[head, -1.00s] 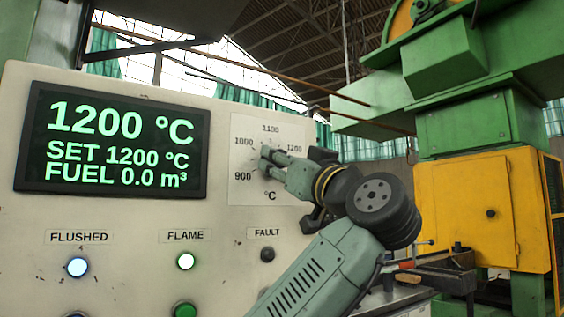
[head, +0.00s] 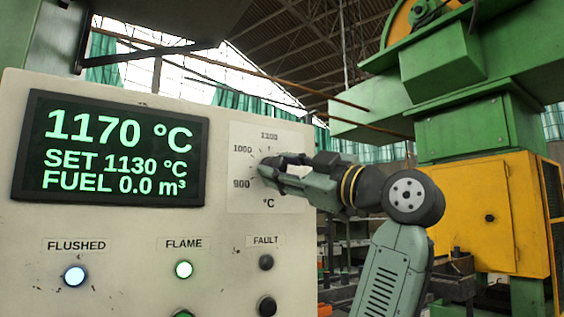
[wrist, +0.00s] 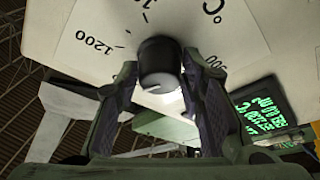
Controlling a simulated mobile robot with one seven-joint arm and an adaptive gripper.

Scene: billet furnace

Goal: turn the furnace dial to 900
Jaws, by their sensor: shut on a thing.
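The furnace dial is a dark round knob (wrist: 159,62) between my gripper's two fingers (wrist: 165,90) in the wrist view. My gripper (head: 268,170) is shut on it at the white scale plate (head: 240,198). The plate carries marks including 900, 1000 and 1100; 1200 shows in the wrist view. In the head view my fingers cover the knob, and its pointer cannot be made out. The display (head: 110,150) reads 1170 °C, SET 1130 °C and FUEL 0.0 m³.
A green and yellow machine (head: 470,210) stands at the right, behind my arm.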

